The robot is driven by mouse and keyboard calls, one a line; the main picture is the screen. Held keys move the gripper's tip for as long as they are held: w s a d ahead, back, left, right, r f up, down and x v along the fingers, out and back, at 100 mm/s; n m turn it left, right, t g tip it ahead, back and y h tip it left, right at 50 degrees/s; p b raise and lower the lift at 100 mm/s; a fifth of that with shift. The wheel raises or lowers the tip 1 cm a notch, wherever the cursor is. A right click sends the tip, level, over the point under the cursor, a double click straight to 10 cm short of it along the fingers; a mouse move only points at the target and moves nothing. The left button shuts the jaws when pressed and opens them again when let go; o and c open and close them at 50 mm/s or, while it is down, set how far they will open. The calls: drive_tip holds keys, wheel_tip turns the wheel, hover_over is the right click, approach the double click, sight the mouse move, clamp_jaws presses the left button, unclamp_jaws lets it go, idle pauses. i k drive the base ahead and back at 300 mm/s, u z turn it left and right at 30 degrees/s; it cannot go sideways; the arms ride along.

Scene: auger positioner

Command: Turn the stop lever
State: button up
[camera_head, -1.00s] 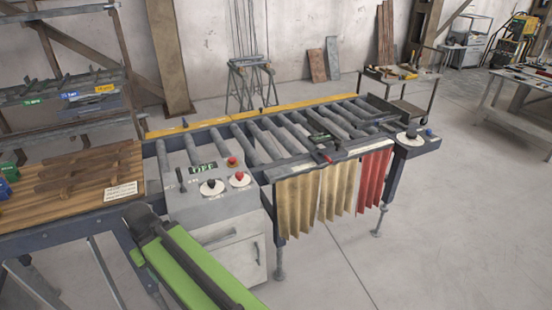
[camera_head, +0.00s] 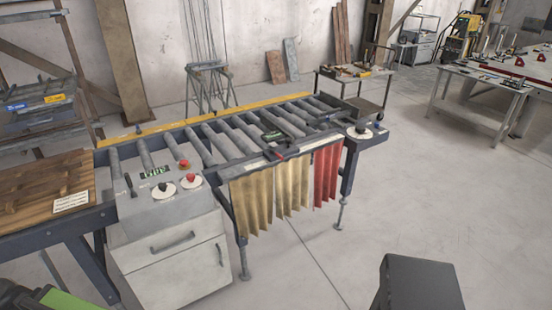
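The roller conveyor (camera_head: 215,178) stands across the middle of the view. A dark stop block (camera_head: 272,136) with a green display sits over its rollers, and a small red-tipped lever (camera_head: 280,156) shows at the block's front edge. A second, small dark lever (camera_head: 130,186) stands upright on the grey control box at the conveyor's left. I cannot tell for certain which of these is the stop lever. Part of my green and black arm (camera_head: 52,301) shows at the lower left corner, well away from both levers. My gripper is not in view.
The grey control box (camera_head: 175,262) has red and black knobs and a small display. Yellow and red strip curtains (camera_head: 290,185) hang below the conveyor's front. A dark block (camera_head: 418,285) stands in the lower right foreground.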

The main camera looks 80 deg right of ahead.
sight(271, 150)
drive_tip(key=k, duration=1.05)
drive_tip(key=z, duration=1)
drive_tip(key=i, duration=0.95)
drive_tip(key=u, duration=0.15)
